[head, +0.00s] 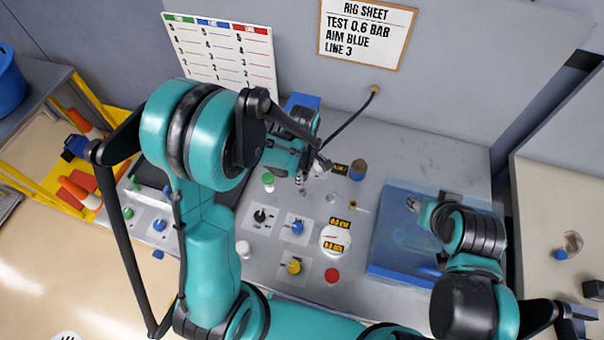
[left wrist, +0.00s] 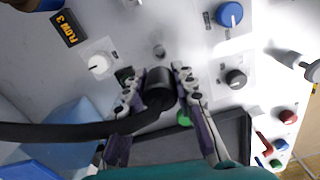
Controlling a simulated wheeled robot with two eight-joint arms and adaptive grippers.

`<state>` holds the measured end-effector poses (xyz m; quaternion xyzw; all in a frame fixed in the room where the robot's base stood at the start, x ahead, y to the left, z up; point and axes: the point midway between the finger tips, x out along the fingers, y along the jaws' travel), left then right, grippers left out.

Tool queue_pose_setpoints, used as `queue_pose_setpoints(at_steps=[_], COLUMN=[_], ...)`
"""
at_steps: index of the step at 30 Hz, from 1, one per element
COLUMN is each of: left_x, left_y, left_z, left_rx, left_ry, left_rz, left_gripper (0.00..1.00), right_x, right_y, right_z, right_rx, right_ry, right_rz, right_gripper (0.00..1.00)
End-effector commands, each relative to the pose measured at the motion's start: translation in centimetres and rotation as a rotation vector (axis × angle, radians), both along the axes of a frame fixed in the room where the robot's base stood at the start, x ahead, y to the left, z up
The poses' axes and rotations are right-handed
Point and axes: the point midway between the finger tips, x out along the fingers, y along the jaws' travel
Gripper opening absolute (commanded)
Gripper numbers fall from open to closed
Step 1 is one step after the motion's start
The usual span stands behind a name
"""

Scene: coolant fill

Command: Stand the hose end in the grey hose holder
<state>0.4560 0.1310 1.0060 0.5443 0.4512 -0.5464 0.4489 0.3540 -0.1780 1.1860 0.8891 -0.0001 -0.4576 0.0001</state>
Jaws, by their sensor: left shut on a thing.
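My left gripper (head: 302,178) is above the grey panel. In the left wrist view its fingers (left wrist: 160,95) are shut around the thick black hose end (left wrist: 158,85). The black hose (head: 350,120) runs from a wall fitting to this gripper. A small grey round fitting (left wrist: 159,50) on the panel shows just beyond the hose end, apart from it in the picture. I cannot tell whether it is the grey hose holder. My right gripper (head: 414,204) is over the blue tray (head: 390,255); its finger gap is too small to judge.
A red button (head: 332,275) is nearer the front.

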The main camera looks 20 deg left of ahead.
Motion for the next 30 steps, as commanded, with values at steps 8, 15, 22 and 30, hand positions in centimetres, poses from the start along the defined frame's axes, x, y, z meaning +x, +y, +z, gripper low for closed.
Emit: queue_pose_setpoints(at_steps=[8, 15, 22, 30], left_x=[0.0, 0.0, 0.0, 0.0], left_y=[0.0, 0.0, 0.0, 0.0], left_z=[-1.0, -3.3, -5.4, -5.8], left_rx=[0.0, 0.0, 0.0, 0.0], left_ry=[-0.001, -0.001, -0.001, -0.001], left_rz=[0.0, 0.0, 0.0, 0.0], left_gripper=[0.07, 0.07, 0.07, 0.07], right_x=[0.0, 0.0, 0.0, 0.0], right_y=[0.0, 0.0, 0.0, 0.0], right_z=[-1.2, -3.5, -5.4, -5.8], right_rx=[0.0, 0.0, 0.0, 0.0], right_ry=[0.0, 0.0, 0.0, 0.0], right_rz=[0.0, 0.0, 0.0, 0.0], right_gripper=[0.4, 0.4, 0.4, 0.4])
